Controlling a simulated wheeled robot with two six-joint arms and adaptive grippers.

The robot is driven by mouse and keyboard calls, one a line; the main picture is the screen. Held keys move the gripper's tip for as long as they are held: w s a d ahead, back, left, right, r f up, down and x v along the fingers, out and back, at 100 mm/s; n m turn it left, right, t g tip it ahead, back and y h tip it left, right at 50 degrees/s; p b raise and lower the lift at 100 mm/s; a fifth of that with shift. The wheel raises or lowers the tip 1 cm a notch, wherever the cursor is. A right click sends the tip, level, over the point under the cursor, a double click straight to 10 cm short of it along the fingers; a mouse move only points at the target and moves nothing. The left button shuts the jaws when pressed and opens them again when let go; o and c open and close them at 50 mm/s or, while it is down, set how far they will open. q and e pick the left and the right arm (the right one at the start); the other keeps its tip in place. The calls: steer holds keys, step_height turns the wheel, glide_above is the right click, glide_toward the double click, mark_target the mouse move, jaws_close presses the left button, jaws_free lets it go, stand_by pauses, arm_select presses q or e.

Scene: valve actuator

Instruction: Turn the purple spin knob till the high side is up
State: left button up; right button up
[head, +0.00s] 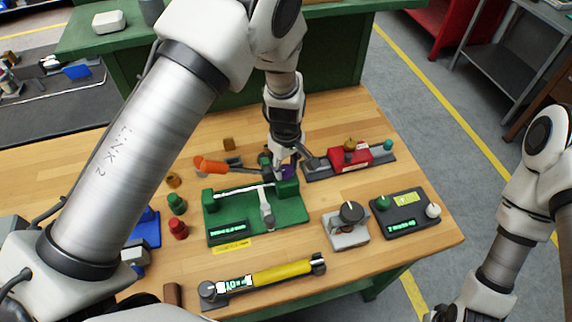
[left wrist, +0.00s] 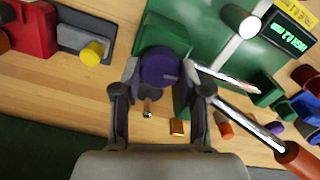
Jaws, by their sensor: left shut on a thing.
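In the head view, only a bit of the purple knob (head: 289,171) shows behind my gripper, at the back right of the green device (head: 290,210). My left gripper (left wrist: 162,78) has its two fingers on either side of the knob, shut on it. In the head view, the left gripper (head: 282,168) reaches down to it. My right arm shows at the right edge, but its gripper is out of view.
A grey knob unit (head: 347,225), a dark control box (head: 405,220) and a yellow bar device (head: 282,274) stand nearer the front. Bare wood lies between them.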

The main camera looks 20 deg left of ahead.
mark_target(287, 169)
arm_select(q)
steer(key=shift+s+f+m, duration=0.1)
steer(key=shift+m, duration=0.5)
steer(key=o, duration=1.1)
steer(key=shift+o, duration=0.2)
steer(key=shift+r, duration=0.6)
step_height(287, 169, up, 7)
steer(key=shift+f, duration=0.1)
